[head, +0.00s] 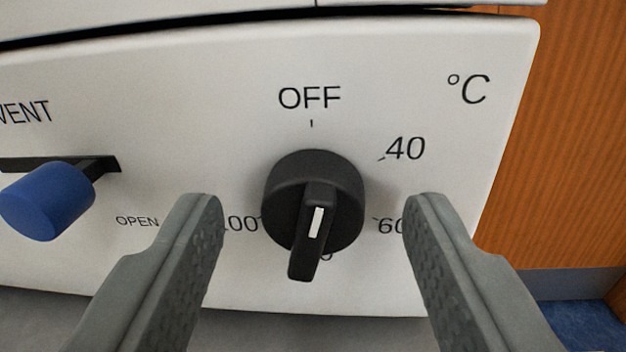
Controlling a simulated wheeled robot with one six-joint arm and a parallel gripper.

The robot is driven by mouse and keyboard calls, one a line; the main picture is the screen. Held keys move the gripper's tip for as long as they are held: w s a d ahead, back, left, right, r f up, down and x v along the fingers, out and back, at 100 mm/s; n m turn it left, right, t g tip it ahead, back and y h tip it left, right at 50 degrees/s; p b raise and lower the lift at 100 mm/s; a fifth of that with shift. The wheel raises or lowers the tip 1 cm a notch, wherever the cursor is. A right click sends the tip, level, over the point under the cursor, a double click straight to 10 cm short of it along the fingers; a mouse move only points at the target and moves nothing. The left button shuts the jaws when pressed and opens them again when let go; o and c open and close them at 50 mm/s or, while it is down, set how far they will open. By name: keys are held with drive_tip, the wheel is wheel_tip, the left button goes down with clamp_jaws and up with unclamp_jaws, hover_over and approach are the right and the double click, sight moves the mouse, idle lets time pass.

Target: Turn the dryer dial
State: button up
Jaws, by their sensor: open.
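The dryer dial (282,199) is a round black knob with a raised grip bar, on a white panel (200,120) in the head view. A white mark on the bar shows just right of the dial's middle. The bar's end points down and slightly left, over a label at the bottom that is mostly hidden. OFF stands above the dial, 40 and 60 to its right, and 100, partly covered, to its left. My gripper (312,205) is open, with one grey finger on each side of the dial. Visible gaps separate both fingers from the dial.
A blue vent knob (45,200) sticks out of a slot at the left, near the word OPEN. A wooden surface (570,150) stands right of the panel, with a blue floor (585,325) below it. A dark gap runs along the panel's top edge.

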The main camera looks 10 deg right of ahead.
drive_tip(key=shift+w, duration=0.3)
drive_tip(key=c, duration=1)
drive_tip(key=shift+n, duration=1.4)
drive_tip(key=o, duration=1)
drive_tip(key=v, duration=1.7)
drive_tip(key=shift+s+r, duration=0.2)
drive_tip(key=shift+s, duration=0.05)
